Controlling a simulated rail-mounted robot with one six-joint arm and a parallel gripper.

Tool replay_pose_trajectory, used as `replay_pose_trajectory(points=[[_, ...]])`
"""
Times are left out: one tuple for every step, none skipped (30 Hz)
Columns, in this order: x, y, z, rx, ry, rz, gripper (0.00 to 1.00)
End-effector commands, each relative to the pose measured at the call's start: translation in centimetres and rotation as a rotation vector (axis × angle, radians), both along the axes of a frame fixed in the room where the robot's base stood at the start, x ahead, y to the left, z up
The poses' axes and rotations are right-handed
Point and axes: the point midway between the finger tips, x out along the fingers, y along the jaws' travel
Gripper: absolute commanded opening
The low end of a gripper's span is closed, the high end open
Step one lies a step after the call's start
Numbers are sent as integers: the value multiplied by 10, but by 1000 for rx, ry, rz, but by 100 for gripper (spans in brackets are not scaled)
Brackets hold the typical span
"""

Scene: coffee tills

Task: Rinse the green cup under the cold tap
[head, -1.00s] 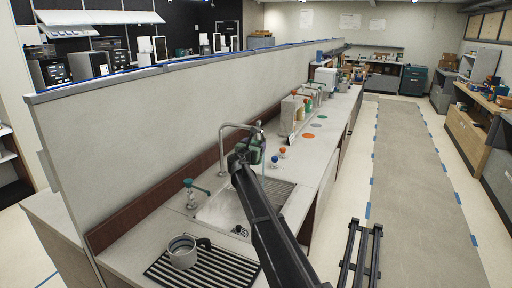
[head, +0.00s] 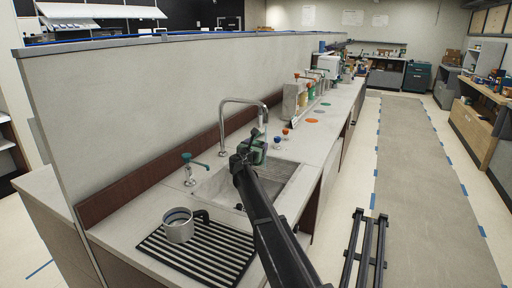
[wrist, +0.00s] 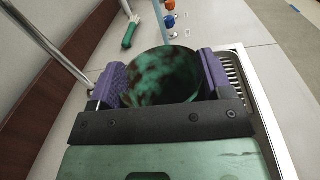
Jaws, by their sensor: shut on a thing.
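The green cup (wrist: 160,78) is between the purple pads of my gripper (wrist: 160,85), which is shut on it. Its round face shows mottled green and dark patches. In the head view the cup (head: 259,151) is above the sink (head: 222,186), below and close to the end of a tall gooseneck tap (head: 223,118). A blue knob (head: 277,141) and an orange knob (head: 285,133) stand on the counter behind it. They also show at the top of the wrist view, the blue one (wrist: 169,20) nearer.
A grey cup (head: 179,228) stands on a black striped mat (head: 222,256) at the front. A panel wall (head: 150,110) runs behind the counter. A green object (wrist: 130,33) lies beyond the cup in the wrist view.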

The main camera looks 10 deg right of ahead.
Motion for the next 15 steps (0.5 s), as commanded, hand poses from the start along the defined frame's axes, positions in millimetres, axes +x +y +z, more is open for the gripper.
replay_pose_trajectory(points=[[8,-3,1,0,0,-1,48],[12,-5,2,0,0,-1,48],[17,-8,2,0,0,-1,48],[20,-10,2,0,0,-2,48],[24,-12,2,0,0,-2,48],[29,-14,2,0,0,-2,48],[32,-16,2,0,0,-2,48],[36,-18,2,0,0,-1,48],[40,-20,2,0,0,-1,48],[44,-21,2,0,0,-1,48],[47,-23,2,0,0,0,48],[52,-25,2,0,0,-1,48],[56,-27,2,0,0,-1,48],[59,-29,2,0,0,-1,48],[63,-32,2,0,0,-2,48]])
